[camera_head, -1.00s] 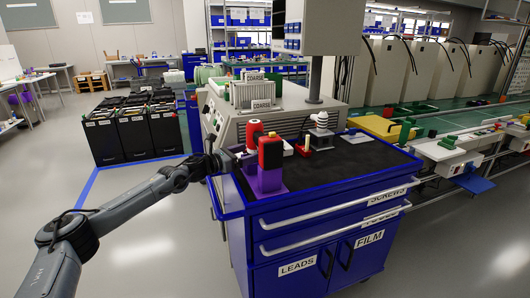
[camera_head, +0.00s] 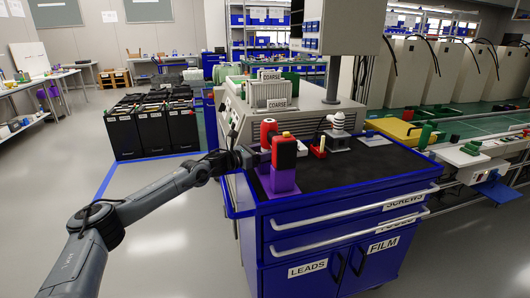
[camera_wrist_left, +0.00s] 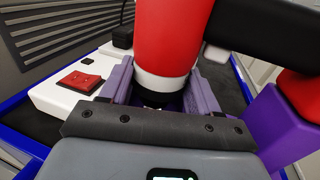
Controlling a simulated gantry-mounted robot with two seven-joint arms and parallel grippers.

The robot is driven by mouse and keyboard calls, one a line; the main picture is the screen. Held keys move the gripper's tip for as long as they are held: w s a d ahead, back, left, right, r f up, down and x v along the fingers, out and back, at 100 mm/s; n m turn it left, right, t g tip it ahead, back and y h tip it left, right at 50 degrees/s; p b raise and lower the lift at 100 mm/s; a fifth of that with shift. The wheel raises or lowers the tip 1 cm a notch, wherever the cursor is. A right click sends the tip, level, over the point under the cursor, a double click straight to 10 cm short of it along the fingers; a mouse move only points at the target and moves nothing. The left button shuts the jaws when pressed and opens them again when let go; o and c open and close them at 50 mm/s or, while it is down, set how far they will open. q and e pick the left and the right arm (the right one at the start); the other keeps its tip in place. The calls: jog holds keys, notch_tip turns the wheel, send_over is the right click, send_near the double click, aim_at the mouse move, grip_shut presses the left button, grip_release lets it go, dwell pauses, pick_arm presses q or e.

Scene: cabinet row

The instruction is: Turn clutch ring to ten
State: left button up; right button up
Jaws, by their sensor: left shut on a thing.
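My left gripper (camera_head: 254,157) reaches in low from the left. In the left wrist view its purple-grey fingers (camera_wrist_left: 158,93) are shut on the ring from both sides. No numbers on the ring are visible. My right gripper is not in view.
The cart top (camera_head: 365,168) is dark with a blue rim and is clear at the front right. A white box with a red switch (camera_wrist_left: 80,82) lies near the fingers.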

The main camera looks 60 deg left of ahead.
pick_arm(q)
jog(key=shift+d+n+y, duration=0.15)
jog(key=shift+n+y, duration=0.35)
jog(key=shift+y, duration=0.5)
jog(key=n+y+p, duration=0.1)
jog(key=y, duration=0.1)
jog(key=n+y, duration=0.1)
jog(key=y, duration=0.1)
jog(key=shift+w+d+r+n+g+p, duration=0.1)
jog(key=shift+d+n+g+p, duration=0.1)
jog(key=shift+n+g+p, duration=0.2)
jog(key=shift+d+n+g+y, duration=0.1)
jog(key=shift+n+g+y, duration=0.6)
jog(key=shift+n+y, duration=0.5)
jog(key=shift+y, duration=0.4)
jog(key=o, duration=1.1)
jog(key=shift+c, duration=0.2)
